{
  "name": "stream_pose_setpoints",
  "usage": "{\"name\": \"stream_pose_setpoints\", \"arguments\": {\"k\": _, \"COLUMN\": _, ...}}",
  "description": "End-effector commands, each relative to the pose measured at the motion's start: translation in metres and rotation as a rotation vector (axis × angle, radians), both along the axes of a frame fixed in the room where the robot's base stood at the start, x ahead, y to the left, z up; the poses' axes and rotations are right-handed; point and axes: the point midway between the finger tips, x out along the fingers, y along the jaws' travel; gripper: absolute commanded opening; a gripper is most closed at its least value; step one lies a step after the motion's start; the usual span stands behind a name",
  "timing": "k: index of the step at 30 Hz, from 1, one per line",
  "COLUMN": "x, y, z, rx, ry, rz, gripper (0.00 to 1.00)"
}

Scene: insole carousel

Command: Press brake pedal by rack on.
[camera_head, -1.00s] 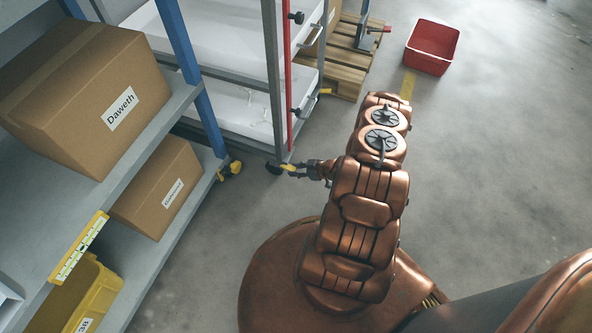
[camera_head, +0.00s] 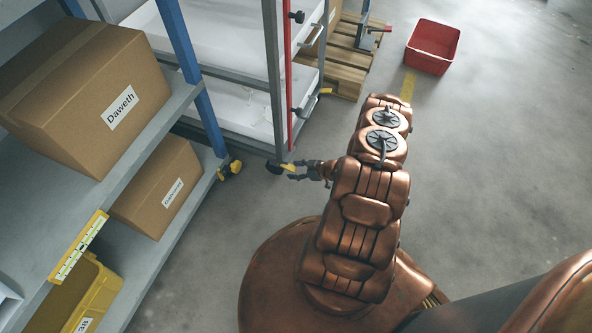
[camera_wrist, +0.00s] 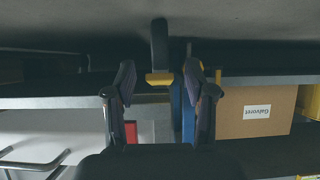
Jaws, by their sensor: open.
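The yellow brake pedal (camera_head: 287,166) sits on a dark caster wheel (camera_head: 273,168) at the foot of the rack's grey upright (camera_head: 274,90). In the upside-down wrist view, the yellow pedal (camera_wrist: 160,77) shows straight ahead with the dark wheel (camera_wrist: 159,42) against the floor. My gripper (camera_head: 293,172) is low beside the pedal, on its right in the head view. In the wrist view my gripper (camera_wrist: 159,88) has its two fingers apart, with the pedal between them in the picture. I cannot tell whether a finger touches it. Nothing is held.
That shelf holds cardboard boxes (camera_head: 95,95) and a yellow bin (camera_head: 95,290). A red crate (camera_head: 433,47) and a pallet (camera_head: 347,65) stand at the back. The floor on the right is clear.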

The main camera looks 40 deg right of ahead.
Motion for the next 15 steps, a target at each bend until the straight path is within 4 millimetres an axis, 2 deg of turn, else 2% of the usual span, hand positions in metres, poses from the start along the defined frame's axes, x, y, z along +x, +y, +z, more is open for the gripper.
{"name": "stream_pose_setpoints", "arguments": {"k": 8, "x": -0.010, "y": -0.007, "z": 0.007, "rx": -0.001, "ry": 0.001, "rz": -0.003, "gripper": 0.54}}
{"name": "stream_pose_setpoints", "arguments": {"k": 15, "x": -0.042, "y": -0.027, "z": 0.030, "rx": -0.001, "ry": 0.000, "rz": -0.005, "gripper": 0.54}}
